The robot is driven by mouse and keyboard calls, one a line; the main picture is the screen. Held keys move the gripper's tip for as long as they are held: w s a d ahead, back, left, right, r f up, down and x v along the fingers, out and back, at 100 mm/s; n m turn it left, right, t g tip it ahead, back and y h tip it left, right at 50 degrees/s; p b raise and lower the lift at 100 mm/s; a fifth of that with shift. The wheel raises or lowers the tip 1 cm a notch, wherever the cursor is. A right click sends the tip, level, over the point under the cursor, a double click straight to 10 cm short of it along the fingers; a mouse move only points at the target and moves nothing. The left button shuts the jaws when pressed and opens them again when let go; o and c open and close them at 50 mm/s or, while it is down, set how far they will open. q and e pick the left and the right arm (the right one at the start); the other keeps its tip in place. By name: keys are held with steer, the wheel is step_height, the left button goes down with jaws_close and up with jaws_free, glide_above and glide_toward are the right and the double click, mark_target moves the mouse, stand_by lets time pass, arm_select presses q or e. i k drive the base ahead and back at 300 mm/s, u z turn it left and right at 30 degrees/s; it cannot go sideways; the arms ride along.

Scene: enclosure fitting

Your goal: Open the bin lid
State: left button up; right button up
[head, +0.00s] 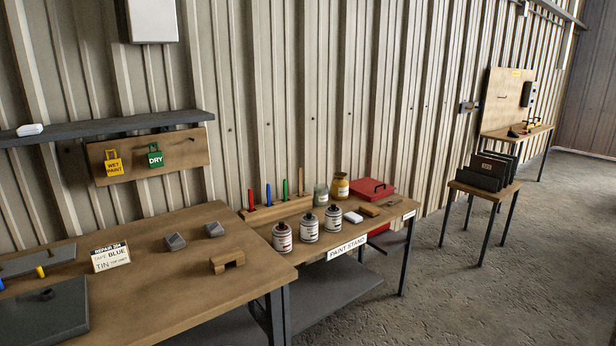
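More red shows below the tabletop there (379,230). Neither of my grippers is in view.
Paint tins (282,238), jars (340,187) and small blocks stand on the paint stand (296,256) in front of the bin. The left workbench (190,275) holds a sign (111,257), grey blocks and a dark flat piece (45,318). Open floor (430,290) lies to the right.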

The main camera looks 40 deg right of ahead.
mark_target(368, 187)
steer(key=z, duration=0.7)
steer(key=i, duration=0.75)
steer(key=z, duration=0.85)
